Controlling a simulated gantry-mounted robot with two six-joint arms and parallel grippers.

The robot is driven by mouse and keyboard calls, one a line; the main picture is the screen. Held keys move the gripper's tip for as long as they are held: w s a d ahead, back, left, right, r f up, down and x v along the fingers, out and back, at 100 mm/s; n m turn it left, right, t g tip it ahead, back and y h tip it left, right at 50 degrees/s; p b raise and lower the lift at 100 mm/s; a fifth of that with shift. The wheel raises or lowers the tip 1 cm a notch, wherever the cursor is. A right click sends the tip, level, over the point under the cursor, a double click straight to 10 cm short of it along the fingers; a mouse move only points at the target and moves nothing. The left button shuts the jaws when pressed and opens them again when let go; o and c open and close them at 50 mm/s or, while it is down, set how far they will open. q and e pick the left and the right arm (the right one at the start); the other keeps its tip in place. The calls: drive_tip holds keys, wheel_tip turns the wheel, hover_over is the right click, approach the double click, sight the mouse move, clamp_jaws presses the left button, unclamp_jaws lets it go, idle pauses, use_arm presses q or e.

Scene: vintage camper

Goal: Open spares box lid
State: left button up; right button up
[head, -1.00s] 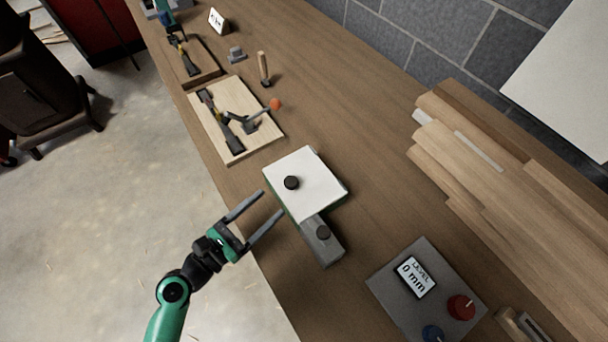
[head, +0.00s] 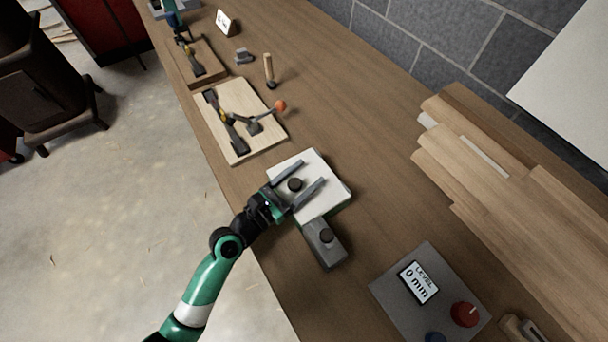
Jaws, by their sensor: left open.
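The spares box (head: 333,204) stands on the workbench, with a white lid (head: 316,165) lying shut on top. A dark round knob (head: 295,185) sits on the lid. My left gripper (head: 306,171) is open over the lid, its two fingers on either side of the knob in the picture. I cannot tell whether the fingers touch the knob or lid. My right gripper is not in view.
A grey block with a dark knob (head: 325,244) adjoins the box's near side. A grey level panel (head: 401,312) stands at front right. A board with a clamp (head: 243,143) lies farther back. Stacked planks (head: 480,160) lie along the wall.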

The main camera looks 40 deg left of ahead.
use_arm(q)
clamp_jaws()
idle(1.3)
